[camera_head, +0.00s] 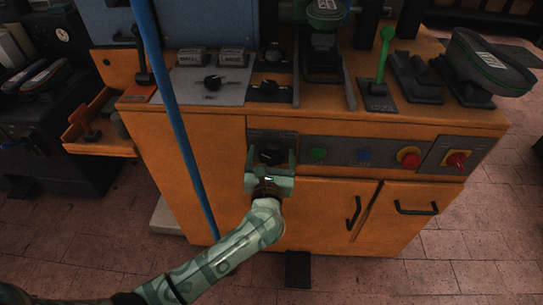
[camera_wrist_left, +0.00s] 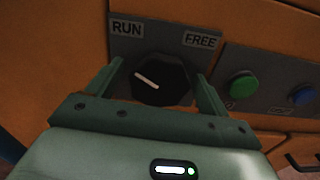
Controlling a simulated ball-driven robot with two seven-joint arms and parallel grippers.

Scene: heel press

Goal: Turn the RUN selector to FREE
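The RUN selector is a black round knob (camera_wrist_left: 165,72) on a grey plate, with RUN printed at upper left and FREE at upper right in the left wrist view. Its white mark lies left of the knob's middle and slants up to the left, on the RUN side. In the head view the knob (camera_head: 270,154) is partly covered by my left gripper (camera_head: 271,165). My left gripper (camera_wrist_left: 160,75) has its fingers apart, one on each side of the knob. Small gaps seem to show, and I cannot tell whether either finger touches it. My right gripper is not in view.
A blue pole (camera_head: 178,120) stands in front of the orange cabinet (camera_head: 200,165). Door handles (camera_head: 415,209) stick out below.

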